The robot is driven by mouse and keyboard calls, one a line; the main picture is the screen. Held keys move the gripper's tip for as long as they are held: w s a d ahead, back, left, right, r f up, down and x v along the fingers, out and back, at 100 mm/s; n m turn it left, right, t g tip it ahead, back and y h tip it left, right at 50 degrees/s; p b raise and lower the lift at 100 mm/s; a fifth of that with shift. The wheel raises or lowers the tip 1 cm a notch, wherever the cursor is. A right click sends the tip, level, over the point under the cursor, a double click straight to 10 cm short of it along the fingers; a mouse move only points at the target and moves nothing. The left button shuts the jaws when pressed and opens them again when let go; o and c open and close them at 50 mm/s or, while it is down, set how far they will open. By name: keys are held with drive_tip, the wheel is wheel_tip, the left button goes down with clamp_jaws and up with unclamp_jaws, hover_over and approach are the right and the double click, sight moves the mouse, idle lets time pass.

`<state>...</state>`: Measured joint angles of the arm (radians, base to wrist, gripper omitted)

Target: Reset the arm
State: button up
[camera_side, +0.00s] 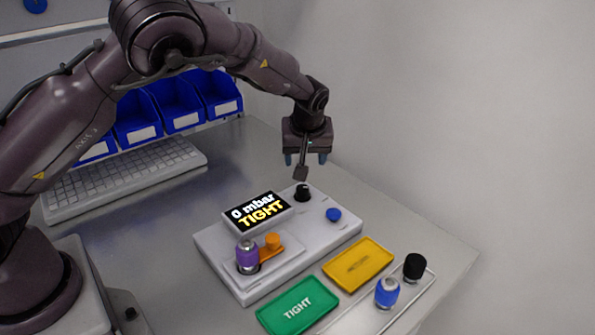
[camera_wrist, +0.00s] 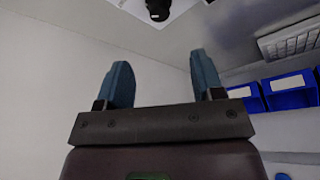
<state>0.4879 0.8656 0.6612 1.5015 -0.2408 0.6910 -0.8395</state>
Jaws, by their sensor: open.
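My gripper (camera_side: 306,159) hangs in the air above the back of the tester, pointing down, with its two blue fingers apart and nothing between them. In the wrist view my gripper (camera_wrist: 165,78) also shows its two fingers spread and empty. The grey tester (camera_side: 318,238) stands on the table, and its display (camera_side: 257,211) reads "0 mbar TIGHT". A purple-topped part (camera_side: 247,252) sits upright in the tester's front station beside an orange lever (camera_side: 272,241). A black knob (camera_side: 302,193) and a blue button (camera_side: 334,215) are on the tester's top.
A green tray (camera_side: 297,305) marked "TIGHT" and a yellow tray (camera_side: 358,264) lie in front of the tester. A blue-topped part (camera_side: 387,292) and a black-topped part (camera_side: 414,266) stand at a wire-edged rack. A keyboard (camera_side: 125,180) and blue bins (camera_side: 175,104) are behind.

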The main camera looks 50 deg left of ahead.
drive_tip(key=s+d+r+m+t+h, duration=0.1)
drive_tip(key=s+r+m, duration=0.2)
drive_tip(key=s+r, duration=0.3)
drive_tip(key=s+r+m+t+h, duration=0.1)
drive_tip(key=s+r+m, duration=0.3)
drive_tip(key=s, duration=1.1)
drive_tip(key=s+d+r+m+t+h, duration=0.1)
drive_tip(key=s+r+m, duration=0.2)
drive_tip(key=s+r, duration=0.6)
drive_tip(key=shift+s+d+m+h, duration=0.3)
drive_tip(key=shift+s+d+m, duration=0.1)
drive_tip(key=shift+s, duration=0.4)
